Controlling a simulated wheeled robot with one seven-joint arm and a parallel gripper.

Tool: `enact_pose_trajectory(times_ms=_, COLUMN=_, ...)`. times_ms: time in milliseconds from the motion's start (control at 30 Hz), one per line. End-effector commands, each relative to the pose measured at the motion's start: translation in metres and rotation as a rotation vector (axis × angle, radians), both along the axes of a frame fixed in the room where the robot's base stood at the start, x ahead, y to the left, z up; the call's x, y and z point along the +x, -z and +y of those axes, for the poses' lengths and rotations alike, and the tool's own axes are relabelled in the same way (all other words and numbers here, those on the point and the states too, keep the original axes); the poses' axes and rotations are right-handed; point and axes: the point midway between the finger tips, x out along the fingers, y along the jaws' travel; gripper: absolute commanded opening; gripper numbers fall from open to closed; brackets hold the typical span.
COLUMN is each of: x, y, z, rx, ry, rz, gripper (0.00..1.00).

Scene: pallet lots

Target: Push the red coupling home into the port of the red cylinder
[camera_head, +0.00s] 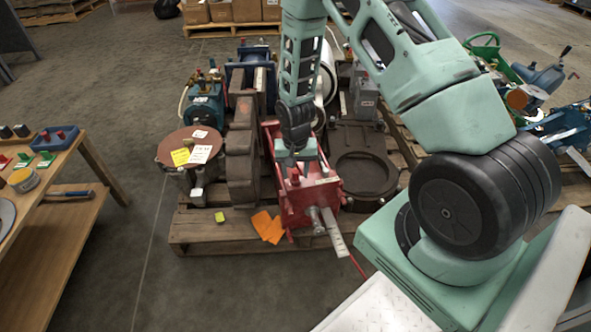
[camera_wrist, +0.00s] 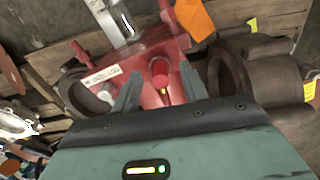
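The red cylinder (camera_head: 308,196) lies on a wooden pallet, with a silver rod and a flat metal bar at its near end. It also shows in the wrist view (camera_wrist: 152,58). My gripper (camera_head: 296,165) is low over its top. In the wrist view my two dark fingers (camera_wrist: 161,88) are spread apart. Between them, clear of both, is a small bright red piece with a yellow mark (camera_wrist: 163,89), which looks like the red coupling. It appears at the port on the cylinder's top; how deep it sits I cannot tell. In the head view my gripper hides this spot.
A dark ring-shaped casting (camera_head: 363,170) is close on the right of the cylinder, and a brown flanged part (camera_head: 240,165) is close on the left. Orange sheets (camera_head: 267,226) lie at the pallet's (camera_head: 215,236) near edge. A wooden bench (camera_head: 55,215) stands at left; floor between is clear.

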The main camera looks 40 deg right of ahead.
Motion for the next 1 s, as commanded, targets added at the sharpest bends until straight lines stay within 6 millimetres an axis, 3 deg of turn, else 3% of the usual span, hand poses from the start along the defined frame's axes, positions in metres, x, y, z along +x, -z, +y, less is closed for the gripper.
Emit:
enact_pose_trajectory(times_ms=367, x=0.0, y=-0.008, z=0.0, rx=0.0, ry=0.0, rz=0.0, gripper=0.44)
enact_pose_trajectory(times_ms=467, x=0.001, y=-0.023, z=0.0, rx=-0.001, ry=0.0, rz=-0.003, gripper=0.44)
enact_pose_trajectory(times_ms=1000, x=0.001, y=-0.144, z=0.0, rx=-0.001, ry=0.0, rz=-0.003, gripper=0.44)
